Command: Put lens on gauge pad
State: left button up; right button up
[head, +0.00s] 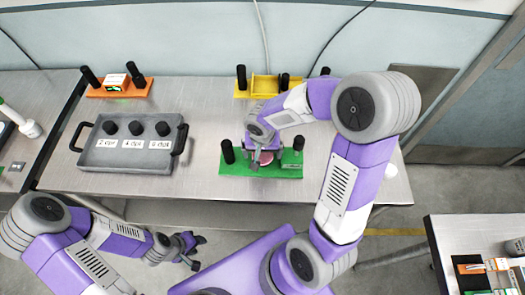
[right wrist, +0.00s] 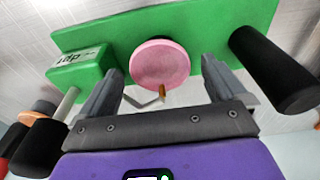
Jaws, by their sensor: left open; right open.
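A green gauge fixture (head: 235,168) with black posts stands at the front middle of the table. A round pink disc (head: 266,157) sits over its middle; I cannot tell whether it is the lens or the pad. My right gripper (head: 262,165) is open above the fixture. In the right wrist view the pink disc (right wrist: 160,64) shows beyond and between the open fingers (right wrist: 160,90), with a small tan stub at its near edge. A white display is on the green fixture (right wrist: 200,28). My left gripper (head: 196,250) is open, empty, off the table's front edge.
A grey tray (head: 100,160) with three black round pieces and white labels stands at the left. An orange fixture (head: 135,92) and a yellow fixture (head: 265,88) stand at the back. The table between tray and green fixture is clear.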

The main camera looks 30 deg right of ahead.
aim_at(262, 160)
jog(key=shift+r, duration=0.1)
notch_tip(262, 160, up, 12)
jog(key=s+p, duration=0.1)
jog(key=p, duration=0.1)
jog(key=shift+a+p, duration=0.4)
jog(key=shift+s, duration=0.15)
